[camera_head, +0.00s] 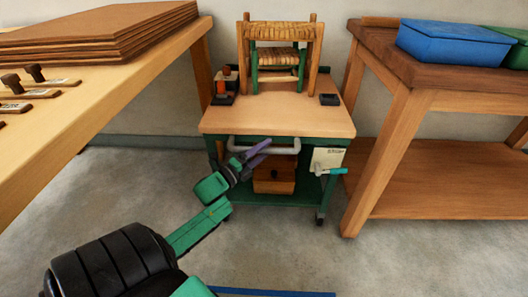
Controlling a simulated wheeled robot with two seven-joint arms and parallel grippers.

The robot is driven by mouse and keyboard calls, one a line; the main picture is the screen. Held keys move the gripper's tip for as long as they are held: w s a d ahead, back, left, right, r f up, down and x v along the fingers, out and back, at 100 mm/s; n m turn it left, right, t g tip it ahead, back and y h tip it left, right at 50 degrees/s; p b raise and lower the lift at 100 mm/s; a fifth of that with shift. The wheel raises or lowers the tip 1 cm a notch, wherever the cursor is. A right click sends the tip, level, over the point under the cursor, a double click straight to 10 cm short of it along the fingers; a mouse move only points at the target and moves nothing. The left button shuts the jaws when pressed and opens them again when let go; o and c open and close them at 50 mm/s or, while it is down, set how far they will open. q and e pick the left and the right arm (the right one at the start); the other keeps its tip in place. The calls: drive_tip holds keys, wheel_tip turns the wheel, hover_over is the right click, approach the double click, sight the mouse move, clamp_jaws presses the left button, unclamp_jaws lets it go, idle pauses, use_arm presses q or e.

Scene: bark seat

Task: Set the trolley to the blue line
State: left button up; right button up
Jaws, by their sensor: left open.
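The trolley (218,122) has a pale wooden top, a green frame and dark castors, and stands against the wall between two benches. A light grey push bar (287,151) runs along its front edge. The blue line (275,293) lies on the floor at the bottom edge of the view, in front of the trolley and apart from it. My left gripper (262,154) is open, with purple fingers at the left part of the push bar. I cannot tell whether the fingers touch the bar. My right gripper is not in view.
A small woven-seat chair (281,58) stands on the trolley top. A wooden box (274,175) sits on its lower shelf, near a teal-tipped lever (334,171). A left bench (135,82) and a right bench (400,127) flank it. The floor in front is clear.

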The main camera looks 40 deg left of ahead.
use_arm(q)
clamp_jaws()
idle(1.4)
